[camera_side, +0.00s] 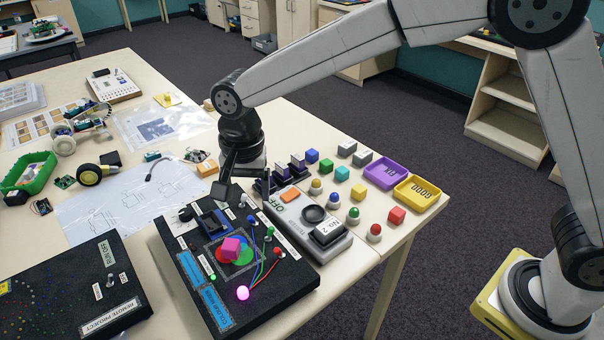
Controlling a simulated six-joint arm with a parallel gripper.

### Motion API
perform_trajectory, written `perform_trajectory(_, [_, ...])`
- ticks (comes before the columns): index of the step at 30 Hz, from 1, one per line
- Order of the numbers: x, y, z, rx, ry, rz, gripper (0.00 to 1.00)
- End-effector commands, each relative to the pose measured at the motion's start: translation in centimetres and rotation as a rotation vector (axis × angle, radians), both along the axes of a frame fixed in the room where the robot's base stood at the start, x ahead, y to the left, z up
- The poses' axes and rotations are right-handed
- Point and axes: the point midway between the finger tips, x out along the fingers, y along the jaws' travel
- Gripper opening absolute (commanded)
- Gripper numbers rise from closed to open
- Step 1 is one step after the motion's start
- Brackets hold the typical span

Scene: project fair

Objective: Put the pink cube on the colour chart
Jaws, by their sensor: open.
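The pink cube (231,248) rests on the colour chart (246,257), a patch of red, green and blue circles on the black project board (222,313). The cube covers part of the circles. My gripper (246,192) is open, with its fingers apart, behind and above the cube in the picture. The gripper is clear of the cube and I see nothing held in it. The exact height of its fingertips above the board is hard to tell.
A grey switch box (334,252) stands right of the board. Small coloured cubes and round buttons, a purple tray (385,187) and a yellow tray (440,193) lie further right. Wires and a lit pink lamp (243,293) rise from the board. Another black board (60,312) lies left.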

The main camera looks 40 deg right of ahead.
Motion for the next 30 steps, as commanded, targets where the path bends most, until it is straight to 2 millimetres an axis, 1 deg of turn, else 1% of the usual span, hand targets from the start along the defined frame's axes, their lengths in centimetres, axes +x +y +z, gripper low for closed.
perform_trajectory(1, [-0.2, -1.7, -0.1, 0.002, -0.008, 0.025, 0.78])
perform_trajectory(5, [-1.1, -5.7, -0.7, 0.004, -0.035, 0.12, 0.78])
perform_trajectory(6, [-1.5, -7.0, -0.9, 0.005, -0.045, 0.15, 0.78])
perform_trajectory(8, [-2.2, -8.8, -1.2, 0.003, -0.059, 0.195, 0.78])
perform_trajectory(12, [-4.2, -12.9, -2.0, -0.006, -0.093, 0.302, 0.78])
perform_trajectory(14, [-5.2, -14.5, -2.4, -0.012, -0.107, 0.348, 0.78])
perform_trajectory(18, [-7.9, -18.0, -3.3, -0.034, -0.139, 0.454, 0.78])
perform_trajectory(21, [-10.2, -20.2, -4.0, -0.053, -0.16, 0.529, 0.78])
perform_trajectory(24, [-12.3, -21.9, -4.6, -0.073, -0.176, 0.595, 0.78])
perform_trajectory(27, [-13.9, -23.0, -5.1, -0.091, -0.189, 0.649, 0.78])
perform_trajectory(30, [-15.0, -23.7, -5.4, -0.103, -0.196, 0.684, 0.78])
